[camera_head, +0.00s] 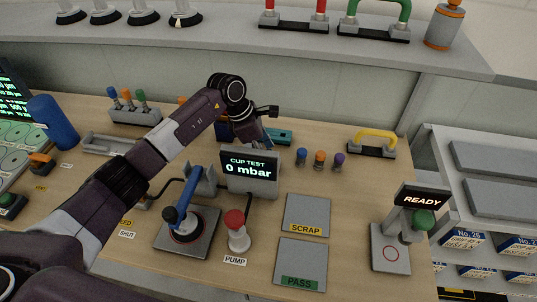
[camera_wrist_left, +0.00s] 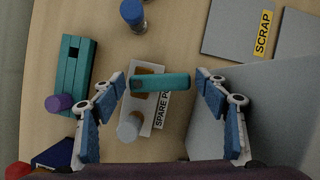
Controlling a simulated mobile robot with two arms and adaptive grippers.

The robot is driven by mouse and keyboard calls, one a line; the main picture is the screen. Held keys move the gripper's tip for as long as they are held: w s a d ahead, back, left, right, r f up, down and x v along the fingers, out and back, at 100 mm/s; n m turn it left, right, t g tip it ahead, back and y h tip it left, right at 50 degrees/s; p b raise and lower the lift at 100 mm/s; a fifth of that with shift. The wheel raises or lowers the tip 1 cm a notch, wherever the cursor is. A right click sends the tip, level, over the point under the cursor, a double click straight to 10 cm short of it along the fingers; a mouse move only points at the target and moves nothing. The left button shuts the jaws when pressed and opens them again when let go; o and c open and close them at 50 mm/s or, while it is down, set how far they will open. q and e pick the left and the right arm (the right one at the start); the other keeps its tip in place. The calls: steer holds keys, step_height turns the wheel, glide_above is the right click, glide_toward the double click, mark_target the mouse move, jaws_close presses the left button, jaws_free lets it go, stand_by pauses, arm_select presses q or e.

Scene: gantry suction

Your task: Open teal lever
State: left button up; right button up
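The teal lever (camera_wrist_left: 160,84) is a rounded bar lying crosswise above a white base plate (camera_wrist_left: 158,118) with a partly hidden "SPARE P" label. In the left wrist view it sits between the two blue-padded fingers of my left gripper (camera_wrist_left: 160,79). The fingers are open, with a visible gap on each side of the lever. In the head view my left gripper (camera_head: 256,130) is low behind the "CUP TEST 0 mbar" display (camera_head: 249,170); the lever is hidden there. My right gripper is not in view.
A teal slotted block (camera_wrist_left: 72,75) and a purple-topped peg (camera_wrist_left: 59,103) stand left of the gripper. The grey display housing (camera_wrist_left: 245,110) is close on the right. A white round-topped part (camera_wrist_left: 129,127) stands near the lever. Blue, orange (camera_head: 320,158) and purple pegs stand beyond the display.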

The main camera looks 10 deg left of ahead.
arm_select(q)
step_height(320, 180, up, 10)
stand_by(0.6)
